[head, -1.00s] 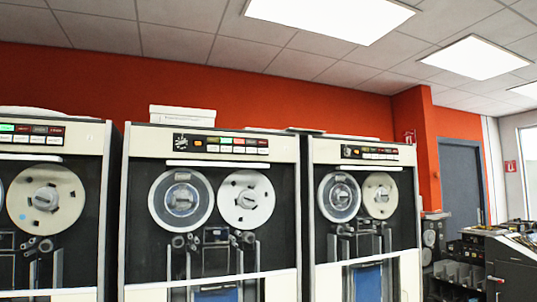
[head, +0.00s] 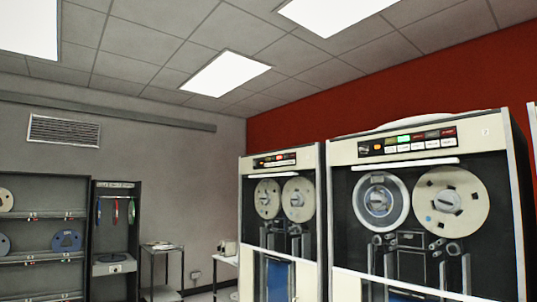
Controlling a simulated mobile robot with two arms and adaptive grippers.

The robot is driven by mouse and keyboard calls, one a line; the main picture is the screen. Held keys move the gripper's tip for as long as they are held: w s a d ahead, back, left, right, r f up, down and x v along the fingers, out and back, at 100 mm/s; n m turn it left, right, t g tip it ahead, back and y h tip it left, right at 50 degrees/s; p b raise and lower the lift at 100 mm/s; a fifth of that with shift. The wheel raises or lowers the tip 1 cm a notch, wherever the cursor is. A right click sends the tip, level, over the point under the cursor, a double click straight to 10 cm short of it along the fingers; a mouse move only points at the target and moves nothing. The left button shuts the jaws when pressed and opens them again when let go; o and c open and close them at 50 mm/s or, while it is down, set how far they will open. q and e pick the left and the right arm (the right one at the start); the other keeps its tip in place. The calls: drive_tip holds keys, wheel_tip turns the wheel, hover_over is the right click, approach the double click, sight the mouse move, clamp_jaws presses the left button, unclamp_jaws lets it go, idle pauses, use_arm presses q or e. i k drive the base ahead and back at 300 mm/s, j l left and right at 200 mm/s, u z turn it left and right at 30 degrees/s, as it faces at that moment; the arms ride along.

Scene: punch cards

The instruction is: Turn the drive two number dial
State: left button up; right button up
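Two tape drives stand on the right side of the head view. A small dark round dial (head: 364,150) sits at the left end of that panel. The farther drive (head: 247,215) has a similar panel (head: 274,160) with a lit orange lamp, where a dial is too small to make out. The mark on the nearer drive's upper right corner is too small to read. Neither of my grippers is in view.
A dark shelf rack (head: 40,215) with tape reels stands at the far left, beside a narrow dark cabinet (head: 117,240). A small metal cart (head: 161,262) and a white table (head: 229,260) stand at the back. Part of another cabinet shows at the right edge.

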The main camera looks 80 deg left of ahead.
sight(364, 149)
drive_tip(key=u, duration=1.9)
